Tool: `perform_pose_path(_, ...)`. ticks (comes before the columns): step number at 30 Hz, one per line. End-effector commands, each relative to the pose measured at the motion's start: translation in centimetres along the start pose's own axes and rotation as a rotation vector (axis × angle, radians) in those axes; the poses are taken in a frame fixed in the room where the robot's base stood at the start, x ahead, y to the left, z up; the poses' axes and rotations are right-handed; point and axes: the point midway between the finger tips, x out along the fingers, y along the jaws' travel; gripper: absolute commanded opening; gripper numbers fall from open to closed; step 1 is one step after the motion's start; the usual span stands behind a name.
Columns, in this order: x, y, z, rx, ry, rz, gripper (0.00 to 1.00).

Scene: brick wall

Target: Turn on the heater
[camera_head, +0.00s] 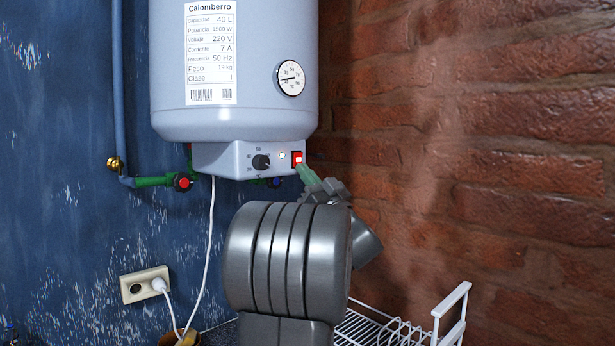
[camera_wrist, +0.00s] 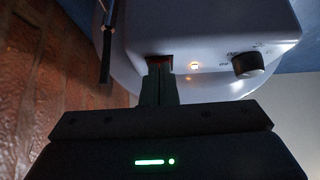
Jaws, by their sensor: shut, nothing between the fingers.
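The white heater (camera_head: 236,112) hangs on the blue wall, with a control box (camera_head: 225,160) under its tank. A red switch (camera_head: 297,158) is at the right end of the box. An indicator light (camera_head: 281,155) beside it glows, and it also shows lit in the wrist view (camera_wrist: 194,66). A black knob (camera_head: 261,162) is left of the light. My gripper (camera_head: 304,170) is shut and empty, its greenish fingertips at the lower edge of the switch. In the wrist view the fingers (camera_wrist: 159,70) cover most of the switch; I cannot tell whether they touch it.
The brick wall (camera_head: 480,130) is close on the right. Green pipe fittings with a red valve (camera_head: 183,182) are below the heater. A white cable runs to a wall socket (camera_head: 145,285). A white wire rack (camera_head: 450,310) stands at the lower right.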

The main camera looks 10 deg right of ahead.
Motion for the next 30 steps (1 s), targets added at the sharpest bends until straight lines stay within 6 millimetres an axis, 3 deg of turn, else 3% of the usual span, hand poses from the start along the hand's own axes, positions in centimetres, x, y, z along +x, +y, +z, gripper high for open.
perform_pose_path(4,-0.5,0.0,0.0,-0.001,0.0,0.001,0.0)
perform_pose_path(8,-2.3,0.1,0.1,-0.002,0.0,0.003,0.0)
perform_pose_path(21,-11.7,0.1,0.3,-0.001,-0.001,0.004,0.0)
perform_pose_path(30,-13.8,0.0,0.1,0.0,-0.001,0.0,0.0)
